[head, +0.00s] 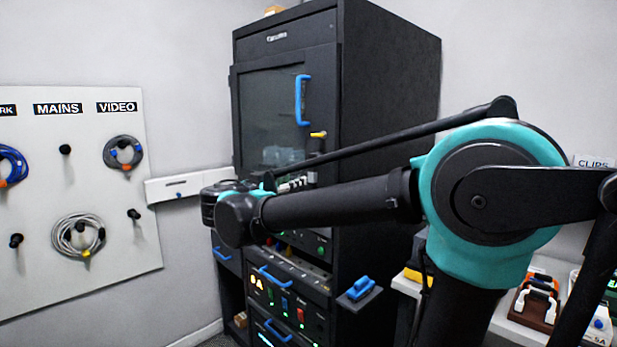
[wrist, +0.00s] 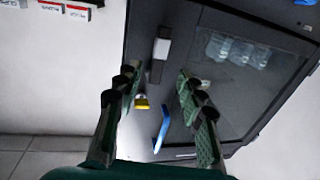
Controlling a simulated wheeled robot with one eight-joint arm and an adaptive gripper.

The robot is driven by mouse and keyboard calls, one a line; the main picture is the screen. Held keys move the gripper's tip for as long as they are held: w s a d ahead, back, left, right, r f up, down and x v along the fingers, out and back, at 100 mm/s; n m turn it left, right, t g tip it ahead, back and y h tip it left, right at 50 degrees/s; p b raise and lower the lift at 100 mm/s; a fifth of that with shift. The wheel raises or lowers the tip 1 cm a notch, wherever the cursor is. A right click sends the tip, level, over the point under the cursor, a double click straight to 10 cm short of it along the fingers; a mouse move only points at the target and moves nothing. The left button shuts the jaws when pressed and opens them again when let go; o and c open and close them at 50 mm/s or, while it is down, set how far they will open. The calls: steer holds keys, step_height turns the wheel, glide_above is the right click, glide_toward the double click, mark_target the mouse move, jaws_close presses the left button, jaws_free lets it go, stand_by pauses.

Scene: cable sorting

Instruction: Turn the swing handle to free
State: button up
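The black cabinet (head: 390,80) has a glass door (head: 262,100). A blue handle (head: 302,100) stands upright on its door edge; it also shows in the wrist view (wrist: 161,128). A small yellow part (head: 318,134) sits below the handle, and in the wrist view (wrist: 142,102) it looks like a padlock or tab. A grey-topped dark bar (wrist: 161,50), perhaps the swing handle, is flat on the door edge. My gripper (wrist: 157,75) is open and empty, its fingers pointing toward the bar without visible contact. In the head view my arm hides the door's lower part.
A white board (head: 100,230) with hung cables is at left. Drawers with blue handles (head: 275,277) fill the cabinet's lower part. A side shelf with a blue item (head: 359,288) juts out at right. A bench (head: 500,325) with tools stands further right.

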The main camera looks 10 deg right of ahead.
steer(key=x, duration=0.8)
steer(key=shift+w+d, duration=0.2)
steer(key=shift+d, duration=0.05)
jaws_close()
